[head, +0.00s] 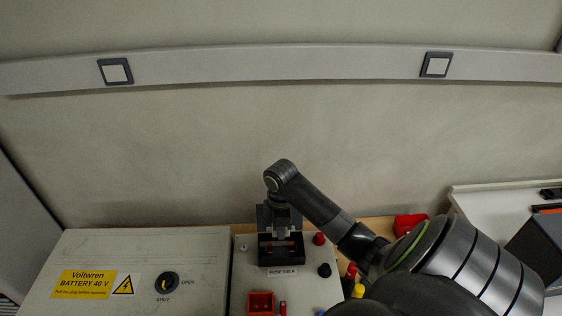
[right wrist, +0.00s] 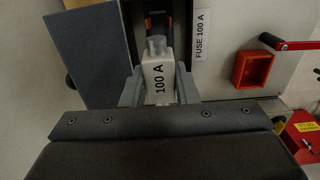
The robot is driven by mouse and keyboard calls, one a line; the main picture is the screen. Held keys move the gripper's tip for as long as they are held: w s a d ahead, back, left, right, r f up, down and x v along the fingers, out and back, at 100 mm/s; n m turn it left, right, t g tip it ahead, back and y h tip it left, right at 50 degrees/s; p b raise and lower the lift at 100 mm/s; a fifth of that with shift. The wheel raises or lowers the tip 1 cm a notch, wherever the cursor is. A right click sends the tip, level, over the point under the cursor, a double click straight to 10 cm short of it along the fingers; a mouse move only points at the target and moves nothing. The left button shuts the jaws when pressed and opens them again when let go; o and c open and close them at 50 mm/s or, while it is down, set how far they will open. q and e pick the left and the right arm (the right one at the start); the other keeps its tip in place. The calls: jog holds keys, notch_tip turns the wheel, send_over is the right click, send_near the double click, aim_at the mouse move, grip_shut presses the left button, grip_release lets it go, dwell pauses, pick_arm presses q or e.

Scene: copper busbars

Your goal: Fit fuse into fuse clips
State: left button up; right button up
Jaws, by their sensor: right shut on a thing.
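The fuse (right wrist: 157,75), a pale block marked "100 A", is between the two fingers of my right gripper (right wrist: 158,92) in the right wrist view. The gripper is shut on it. One metal end of the fuse points toward a dark holder with orange-copper fuse clips (right wrist: 148,24). In the head view my right gripper (head: 281,229) is at the black fuse holder (head: 281,259), above the label "FUSE 100 A". The gripper hides the fuse there, and I cannot tell whether the fuse touches the clips. My left gripper is not in view.
A grey battery box (head: 205,270) with a rotary switch (head: 167,283) stands left of the fuse panel. A red knob (head: 319,239), a black knob (head: 324,270) and a red square socket (head: 261,303) surround the holder. A grey plate (right wrist: 90,55) stands beside the holder.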

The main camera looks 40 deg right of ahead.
aim_at(281, 252)
notch_tip(281, 252, down, 9)
jog(key=shift+f, duration=0.2)
dwell(0.4)
jog(key=o, duration=0.8)
jog(key=shift+f, duration=0.1)
jog(key=shift+c, duration=0.2)
notch_tip(281, 252, up, 12)
jog(key=shift+r, duration=0.15)
jog(key=shift+s+a, duration=0.1)
jog(key=shift+s, duration=0.05)
